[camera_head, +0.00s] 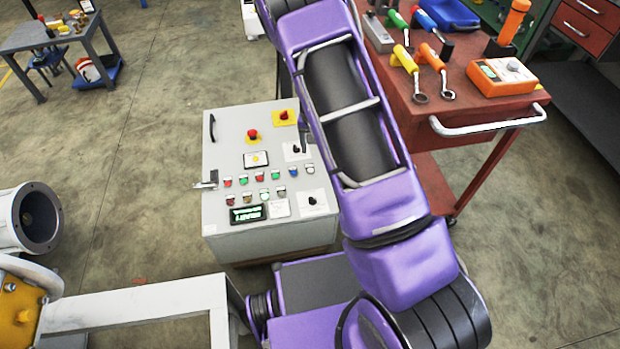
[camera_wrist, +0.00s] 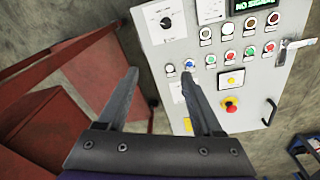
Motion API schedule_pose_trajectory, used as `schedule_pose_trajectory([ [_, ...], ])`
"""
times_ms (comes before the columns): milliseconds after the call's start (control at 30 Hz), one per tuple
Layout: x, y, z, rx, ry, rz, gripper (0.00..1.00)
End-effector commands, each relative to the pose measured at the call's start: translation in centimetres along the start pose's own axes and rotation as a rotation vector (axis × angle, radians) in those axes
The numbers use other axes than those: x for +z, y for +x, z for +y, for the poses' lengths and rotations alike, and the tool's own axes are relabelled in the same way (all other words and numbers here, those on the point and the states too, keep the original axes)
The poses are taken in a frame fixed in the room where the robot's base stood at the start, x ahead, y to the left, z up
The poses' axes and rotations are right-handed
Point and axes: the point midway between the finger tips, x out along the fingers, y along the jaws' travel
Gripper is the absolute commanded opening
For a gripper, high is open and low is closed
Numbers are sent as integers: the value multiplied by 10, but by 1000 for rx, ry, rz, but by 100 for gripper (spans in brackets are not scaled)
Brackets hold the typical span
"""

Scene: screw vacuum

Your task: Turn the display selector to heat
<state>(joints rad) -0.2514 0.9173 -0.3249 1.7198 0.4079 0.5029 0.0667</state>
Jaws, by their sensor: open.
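A second black knob (camera_head: 296,148) sits on a higher plate, beside my arm. Labels are too small to tell which is the display selector. My gripper (camera_wrist: 160,72) is open and empty. Its right finger overlaps the panel near the second plate; its left finger is beyond the panel edge.
The panel carries a lit green display (camera_head: 247,213), several push buttons and a red emergency stop (camera_head: 252,134). A red tool cart (camera_head: 470,110) stands close on the right. A latch handle (camera_head: 207,180) sticks out from the panel's left edge.

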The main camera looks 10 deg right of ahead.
Motion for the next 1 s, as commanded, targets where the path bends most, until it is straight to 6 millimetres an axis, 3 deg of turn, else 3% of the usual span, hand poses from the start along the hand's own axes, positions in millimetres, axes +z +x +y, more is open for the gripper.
schedule_pose_trajectory([
  [33, 12, 19, 1, -10, 63, -37, 68],
  [200, 29, 44, -2, -27, 161, -87, 68],
  [367, 32, 63, -3, -26, 164, -89, 68],
  [1000, 42, 193, -8, -27, 160, -85, 68],
])
